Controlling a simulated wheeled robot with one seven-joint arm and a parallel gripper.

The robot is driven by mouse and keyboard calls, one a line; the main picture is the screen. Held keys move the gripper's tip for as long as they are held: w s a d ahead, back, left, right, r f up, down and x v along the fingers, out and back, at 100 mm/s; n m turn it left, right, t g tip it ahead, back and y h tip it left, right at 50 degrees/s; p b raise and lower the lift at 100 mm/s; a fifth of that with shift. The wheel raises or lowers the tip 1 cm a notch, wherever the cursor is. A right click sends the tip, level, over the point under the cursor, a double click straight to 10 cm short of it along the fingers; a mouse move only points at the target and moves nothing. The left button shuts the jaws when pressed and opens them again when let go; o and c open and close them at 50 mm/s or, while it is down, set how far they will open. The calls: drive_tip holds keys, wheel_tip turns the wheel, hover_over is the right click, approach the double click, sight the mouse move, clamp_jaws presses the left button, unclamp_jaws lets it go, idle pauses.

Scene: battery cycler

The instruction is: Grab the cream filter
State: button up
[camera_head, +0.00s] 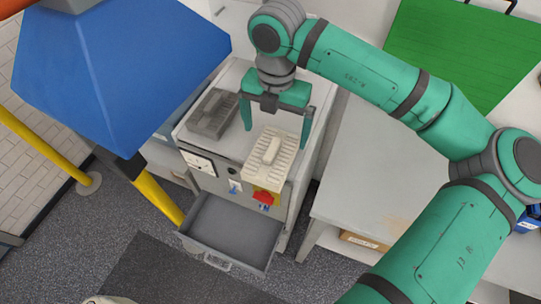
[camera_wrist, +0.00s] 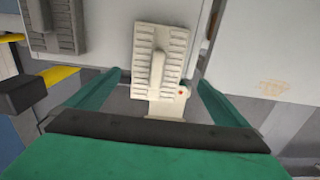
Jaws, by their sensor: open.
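The cream filter (camera_head: 268,158) is a ribbed block with a raised handle bar along its middle. It sits on top of the grey cabinet, near the front edge. It also shows in the wrist view (camera_wrist: 158,62), top centre, slightly tilted. My gripper (camera_head: 276,128) is open above the cabinet top, with one finger to each side of the filter in the head view. In the wrist view its fingers (camera_wrist: 155,88) spread left and right of the filter's lower part. I see no contact with the filter, and the exact height between them is hard to tell.
A grey ribbed block (camera_head: 212,113) lies on the cabinet top (camera_head: 240,72) left of the filter. Below, an empty drawer (camera_head: 232,226) stands open. A blue hood (camera_head: 115,75) is at the left, with yellow posts. A grey table (camera_head: 375,160) stands to the right.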

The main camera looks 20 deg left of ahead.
sight(272, 148)
wheel_tip(272, 148, down, 5)
drive_tip(key=shift+r, duration=0.1)
drive_tip(key=f, duration=0.4)
drive_tip(key=shift+s+a, duration=0.25)
drive_tip(key=shift+f, duration=0.65)
drive_tip(key=shift+c, duration=0.3)
drive_tip(key=c, duration=1.1)
